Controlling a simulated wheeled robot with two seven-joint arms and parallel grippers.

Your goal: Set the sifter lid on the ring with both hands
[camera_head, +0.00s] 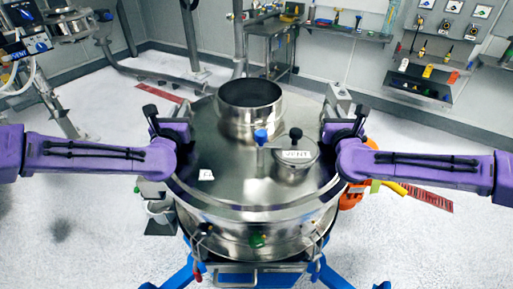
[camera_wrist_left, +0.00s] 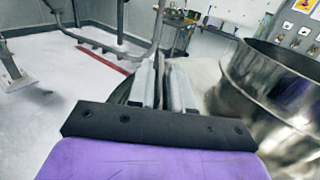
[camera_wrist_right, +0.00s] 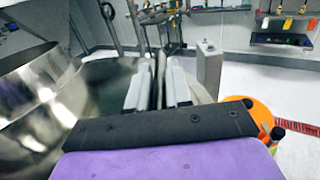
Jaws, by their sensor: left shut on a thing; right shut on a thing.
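The round steel sifter lid (camera_head: 225,165) lies over the sifter body in the head view, with an open inlet collar (camera_head: 250,108) at its back and a small port labelled VENT (camera_head: 296,155) at right. The ring (camera_head: 258,232) shows below the lid's front edge; I cannot tell whether the two touch all round. My left gripper (camera_head: 166,118) is shut at the lid's left side; its fingers also show in the left wrist view (camera_wrist_left: 165,85). My right gripper (camera_head: 344,120) is shut at the lid's right side, and its fingers show in the right wrist view (camera_wrist_right: 159,85). The gripped handles are mostly hidden.
Blue legs (camera_head: 335,277) hold the sifter. A workbench (camera_head: 271,40) and wall shelf (camera_head: 420,85) stand behind. White floor is open on both sides.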

